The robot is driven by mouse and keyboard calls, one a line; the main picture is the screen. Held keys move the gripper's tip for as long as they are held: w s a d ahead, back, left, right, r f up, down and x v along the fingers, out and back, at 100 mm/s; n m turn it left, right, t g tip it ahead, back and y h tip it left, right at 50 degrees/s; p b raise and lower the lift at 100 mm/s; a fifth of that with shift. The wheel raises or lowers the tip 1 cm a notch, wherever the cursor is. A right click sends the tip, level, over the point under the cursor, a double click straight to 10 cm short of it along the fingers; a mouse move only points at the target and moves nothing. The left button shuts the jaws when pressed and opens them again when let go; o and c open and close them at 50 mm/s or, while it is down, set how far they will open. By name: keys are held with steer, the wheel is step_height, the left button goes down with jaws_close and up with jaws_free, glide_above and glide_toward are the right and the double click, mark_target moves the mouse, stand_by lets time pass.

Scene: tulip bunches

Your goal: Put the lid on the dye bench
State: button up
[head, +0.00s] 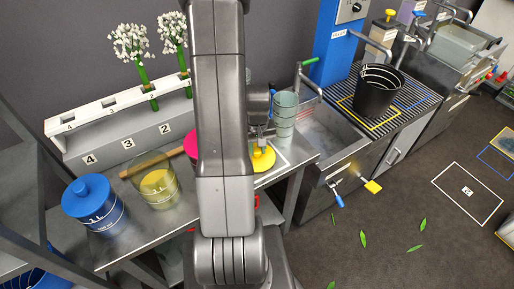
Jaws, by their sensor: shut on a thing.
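The dye bench (112,250) is a grey metal worktop along the left wall. A yellow lid (264,161) is at its right end, over or within a white outlined area. My gripper (262,143) is shut on the yellow lid from above, partly hidden by my arm. I cannot tell whether the lid touches the worktop. An open clear jar with yellow dye (158,187) stands on the bench left of my arm. A blue jar with a blue lid (92,202) stands farther left. A pink thing (190,146) is mostly hidden behind my arm.
Stacked pale green cups (285,113) stand just right of my gripper. A numbered shelf (105,128) with white flowers is behind the bench. Right of it are a sink (323,132) and a black bucket (376,92) on a rack. Leaves lie on the floor.

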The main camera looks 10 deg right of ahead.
mark_target(257, 150)
steer(key=o, duration=1)
step_height(257, 150, up, 12)
steer(key=shift+r+p, duration=0.15)
steer(key=shift+p, duration=0.15)
